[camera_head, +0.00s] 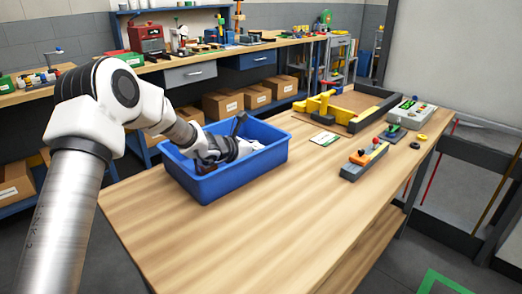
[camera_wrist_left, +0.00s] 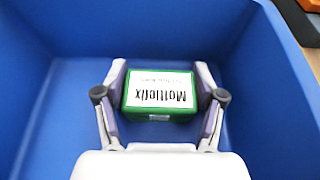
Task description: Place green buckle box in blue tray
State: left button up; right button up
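The blue tray (camera_head: 238,178) stands on the near wooden table, left of its middle. My left gripper (camera_head: 230,150) reaches down inside it. In the left wrist view, the green buckle box (camera_wrist_left: 160,112), with a white label reading upside down, lies between the two fingers of my left gripper (camera_wrist_left: 161,78). The fingers press against its two sides, within the walls of the blue tray (camera_wrist_left: 262,100). I cannot tell whether the box touches the tray floor. In the head view the box is hidden by the gripper and tray wall. My right gripper is not in view.
Right of the tray are a small green-and-white card (camera_head: 324,138), a grey block with coloured knobs (camera_head: 364,160), a yellow-and-black frame (camera_head: 345,107) and a grey control box (camera_head: 412,112). The table's front is clear. A cluttered workbench (camera_head: 190,72) stands behind.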

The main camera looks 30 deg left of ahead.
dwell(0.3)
pick_arm(q)
jog(key=shift+r+p, duration=0.35)
jog(key=v, duration=0.6)
jog(key=b+v, duration=0.1)
jog(key=v, duration=0.4)
jog(key=shift+s+a, duration=0.15)
jog(key=shift+s, duration=0.3)
